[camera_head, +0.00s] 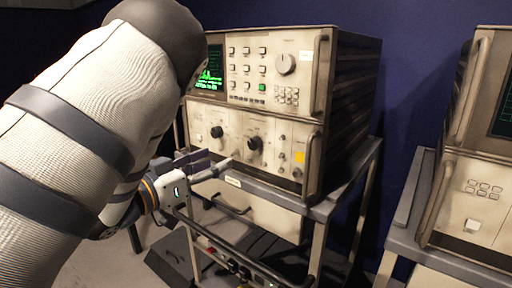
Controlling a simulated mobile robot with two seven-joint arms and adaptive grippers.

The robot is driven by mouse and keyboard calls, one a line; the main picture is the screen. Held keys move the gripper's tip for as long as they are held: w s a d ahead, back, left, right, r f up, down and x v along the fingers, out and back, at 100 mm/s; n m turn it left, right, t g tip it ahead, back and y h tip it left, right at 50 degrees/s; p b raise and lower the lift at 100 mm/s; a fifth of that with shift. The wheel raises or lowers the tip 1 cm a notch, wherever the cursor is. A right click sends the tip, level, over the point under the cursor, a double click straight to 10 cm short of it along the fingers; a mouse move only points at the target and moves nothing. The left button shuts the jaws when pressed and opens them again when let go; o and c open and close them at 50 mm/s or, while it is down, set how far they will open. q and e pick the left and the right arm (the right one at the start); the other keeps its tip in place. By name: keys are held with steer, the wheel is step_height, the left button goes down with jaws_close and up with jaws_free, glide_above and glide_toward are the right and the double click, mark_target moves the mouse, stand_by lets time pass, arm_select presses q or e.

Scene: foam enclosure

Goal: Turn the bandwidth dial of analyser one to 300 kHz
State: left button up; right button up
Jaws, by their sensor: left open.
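A beige analyser (275,110) stands on a cart in the middle, with a green-lit screen (209,75) partly hidden by my left arm. Its lower panel carries two black dials, a left one (217,132) and a right one (254,143). The lettering is too small to tell which is the bandwidth dial or where either points. A grey knob (286,64) is on the upper panel. My left gripper (213,164) is open and empty, in front of the lower panel, below and left of the right dial, apparently touching neither dial. My right gripper is not in view.
The grey cart (327,206) has a front edge and rails just below the gripper. A second analyser (477,200) stands on another cart at the right, cut off by the picture edge. A gap of blue wall lies between them.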

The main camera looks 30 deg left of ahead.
mark_target(252, 144)
arm_select(q)
steer(key=w, duration=0.7)
steer(key=w+d, duration=0.1)
steer(key=w, duration=0.3)
steer(key=shift+w+d+b, duration=0.1)
steer(key=shift+w+b, duration=0.15)
steer(key=shift+b, duration=0.15)
jaws_close()
